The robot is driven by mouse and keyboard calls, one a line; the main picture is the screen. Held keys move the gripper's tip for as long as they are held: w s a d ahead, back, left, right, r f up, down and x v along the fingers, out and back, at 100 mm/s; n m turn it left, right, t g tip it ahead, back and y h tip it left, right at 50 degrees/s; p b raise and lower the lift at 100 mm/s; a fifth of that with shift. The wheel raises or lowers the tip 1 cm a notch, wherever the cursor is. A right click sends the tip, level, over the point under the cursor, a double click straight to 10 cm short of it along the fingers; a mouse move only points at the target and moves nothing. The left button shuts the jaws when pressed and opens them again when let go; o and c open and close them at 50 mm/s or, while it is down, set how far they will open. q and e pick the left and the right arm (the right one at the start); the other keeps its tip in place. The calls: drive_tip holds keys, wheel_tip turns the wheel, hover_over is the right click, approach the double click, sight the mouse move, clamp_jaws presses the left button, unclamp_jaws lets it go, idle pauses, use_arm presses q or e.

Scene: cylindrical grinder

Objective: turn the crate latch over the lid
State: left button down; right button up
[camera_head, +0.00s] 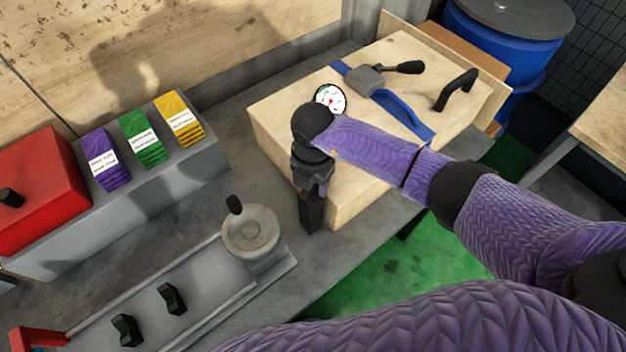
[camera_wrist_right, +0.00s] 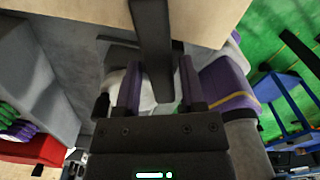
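The wooden crate (camera_head: 430,65) stands on the grey bench at the top middle of the head view. A blue strap (camera_head: 412,121) crosses its lid. A grey block with a black lever, which looks like the latch (camera_head: 367,80), sits on the strap; its lever points right. My right gripper (camera_head: 312,217) hangs fingers down beside the crate's near left corner, apart from the latch. In the right wrist view its dark parts (camera_wrist_right: 158,100) show near a pale wood surface. My left gripper is out of view.
A black handle (camera_head: 456,90) stands on the lid's right side. A round dial (camera_head: 330,98) shows behind my wrist. A handwheel (camera_head: 250,232) is left of my gripper. A red box (camera_head: 45,185) and colored stacks (camera_head: 140,140) stand left. A blue barrel (camera_head: 500,45) is behind.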

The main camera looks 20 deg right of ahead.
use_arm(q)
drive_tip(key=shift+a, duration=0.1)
use_arm(e)
drive_tip(key=shift+o, duration=0.7)
wheel_tip(320, 180, up, 10)
drive_tip(key=shift+f+p, duration=0.1)
drive_tip(key=shift+p, duration=0.6)
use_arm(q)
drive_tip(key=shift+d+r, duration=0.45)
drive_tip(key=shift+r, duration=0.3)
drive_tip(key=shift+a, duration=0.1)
